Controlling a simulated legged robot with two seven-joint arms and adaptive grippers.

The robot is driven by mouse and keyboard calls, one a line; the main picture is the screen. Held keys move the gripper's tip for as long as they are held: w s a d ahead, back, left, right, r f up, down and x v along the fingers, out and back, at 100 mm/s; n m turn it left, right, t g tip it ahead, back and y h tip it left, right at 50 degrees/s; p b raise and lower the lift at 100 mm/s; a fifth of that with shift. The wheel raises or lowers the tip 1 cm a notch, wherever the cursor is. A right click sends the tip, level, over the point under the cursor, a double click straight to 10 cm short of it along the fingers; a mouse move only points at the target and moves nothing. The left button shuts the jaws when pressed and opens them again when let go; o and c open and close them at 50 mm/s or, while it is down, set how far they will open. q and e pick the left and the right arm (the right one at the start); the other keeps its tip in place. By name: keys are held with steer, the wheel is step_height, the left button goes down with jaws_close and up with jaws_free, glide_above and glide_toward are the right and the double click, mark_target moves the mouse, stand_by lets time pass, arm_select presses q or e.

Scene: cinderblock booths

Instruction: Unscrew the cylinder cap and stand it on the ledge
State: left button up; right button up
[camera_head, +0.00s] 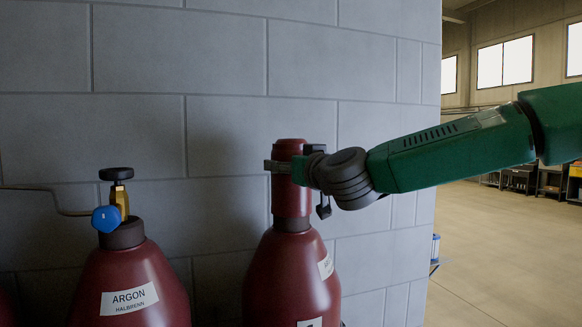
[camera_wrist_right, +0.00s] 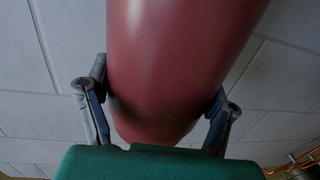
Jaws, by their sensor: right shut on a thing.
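The dark red cap (camera_head: 291,208) stands upright over the neck of the right-hand dark red cylinder (camera_head: 285,280). My right gripper (camera_head: 291,168) comes in from the right and is shut on the upper part of the cap, one finger on each side. In the right wrist view the cap (camera_wrist_right: 175,65) fills the middle, between the fingers of the right gripper (camera_wrist_right: 158,108). The cap's lower edge meets the cylinder's shoulder; I cannot tell whether the thread is engaged. I cannot make out a ledge for certain. My left gripper is not in view.
A second red cylinder (camera_head: 130,285), labelled ARGON, stands to the left with an open valve (camera_head: 117,190) and a blue fitting (camera_head: 106,218). A grey block wall (camera_head: 230,60) is close behind. A small blue-and-clear object (camera_head: 436,247) shows at the wall's right edge. Open floor lies beyond.

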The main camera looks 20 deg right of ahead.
mark_target(292, 140)
steer(key=shift+w+r+p, duration=0.1)
steer(key=shift+r+p, duration=0.35)
steer(key=shift+r, duration=0.3)
steer(key=shift+r, duration=0.1)
steer(key=shift+r+p, duration=0.3)
steer(key=shift+p, duration=0.1)
steer(key=shift+r+p, duration=0.3)
steer(key=shift+r, duration=0.05)
steer(key=shift+r+p, duration=0.3)
steer(key=shift+r, duration=0.05)
steer(key=shift+r+p, duration=0.35)
steer(key=shift+r, duration=0.05)
steer(key=shift+r+p, duration=0.3)
steer(key=shift+r, duration=0.05)
steer(key=shift+r+p, duration=0.4)
steer(key=shift+r, duration=0.05)
steer(key=shift+r, duration=1.25)
